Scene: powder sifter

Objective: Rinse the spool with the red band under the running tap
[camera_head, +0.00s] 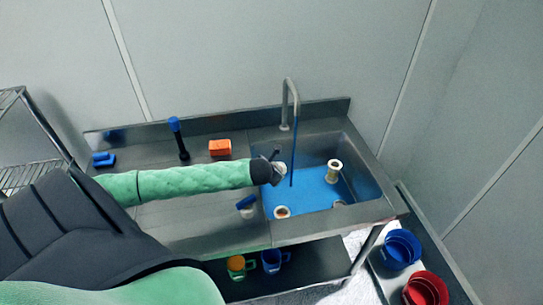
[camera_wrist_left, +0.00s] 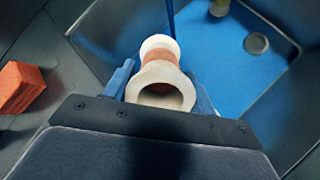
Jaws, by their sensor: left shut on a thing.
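My left gripper (camera_head: 275,171) is over the left part of the sink, shut on a pale spool (camera_wrist_left: 162,80). The spool has a reddish-brown band around its middle and lies between the blue fingers in the left wrist view, its open end towards the camera. In the head view the spool (camera_head: 281,169) is small and its band cannot be made out. The grey tap (camera_head: 291,95) stands behind the sink. A thin blue water stream (camera_head: 293,150) falls just right of the spool; in the wrist view the stream (camera_wrist_left: 171,18) shows beyond its far end. My right gripper is not in view.
The blue-floored sink (camera_head: 310,195) holds other pale spools, one upright (camera_head: 333,171), one near the front (camera_head: 282,212). An orange block (camera_head: 220,147), a black post with blue top (camera_head: 178,138) and a blue-and-white object (camera_head: 246,205) are on the counter. Bowls (camera_head: 402,247) stand lower right.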

